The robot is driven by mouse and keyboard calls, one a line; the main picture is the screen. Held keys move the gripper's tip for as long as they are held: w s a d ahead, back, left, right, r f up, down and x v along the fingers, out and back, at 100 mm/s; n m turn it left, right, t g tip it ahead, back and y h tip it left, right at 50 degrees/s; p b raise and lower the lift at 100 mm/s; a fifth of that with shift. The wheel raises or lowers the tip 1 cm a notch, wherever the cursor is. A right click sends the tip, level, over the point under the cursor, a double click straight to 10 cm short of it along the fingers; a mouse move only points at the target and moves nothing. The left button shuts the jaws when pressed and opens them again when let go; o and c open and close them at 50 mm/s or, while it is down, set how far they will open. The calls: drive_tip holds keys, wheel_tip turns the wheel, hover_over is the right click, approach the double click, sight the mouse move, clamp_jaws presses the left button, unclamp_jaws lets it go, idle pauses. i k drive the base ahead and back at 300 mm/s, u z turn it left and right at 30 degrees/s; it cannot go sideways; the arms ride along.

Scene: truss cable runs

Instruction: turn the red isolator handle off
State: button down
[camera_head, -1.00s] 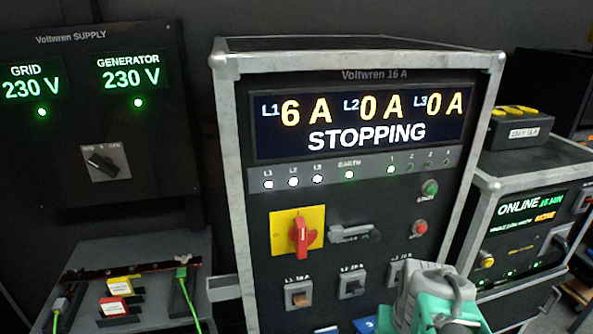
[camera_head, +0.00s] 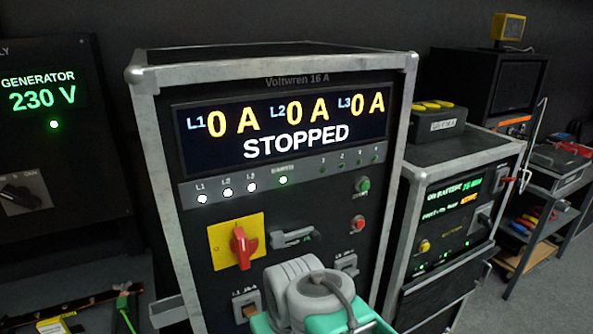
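The red isolator handle (camera_head: 243,247) stands about upright on its yellow plate (camera_head: 221,255), on the front of the Voltwren 16 A cabinet (camera_head: 160,170). The cabinet display (camera_head: 283,133) reads 0 A on L1, L2 and L3, with STOPPED below. The L1, L2 and L3 lamps are white and the earth lamp (camera_head: 283,180) is green; lamps 1 to 4 look dark. Part of my grey and teal arm (camera_head: 305,290) shows at the bottom, below and right of the handle and apart from it in the picture. My gripper's fingers are not visible.
A grey lever (camera_head: 290,237) sits just right of the handle. Green (camera_head: 362,184) and red (camera_head: 357,224) buttons are farther right. Breaker switches (camera_head: 246,306) lie below, partly behind my arm. A supply panel (camera_head: 60,150) stands left, a smaller cabinet (camera_head: 465,215) and a shelf right.

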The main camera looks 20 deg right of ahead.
sight(243, 247)
drive_tip(key=u, duration=0.55)
drive_tip(key=k, duration=1.3)
drive_tip(key=u, duration=0.85)
drive_tip(key=i, duration=0.55)
drive_tip(key=z, duration=0.2)
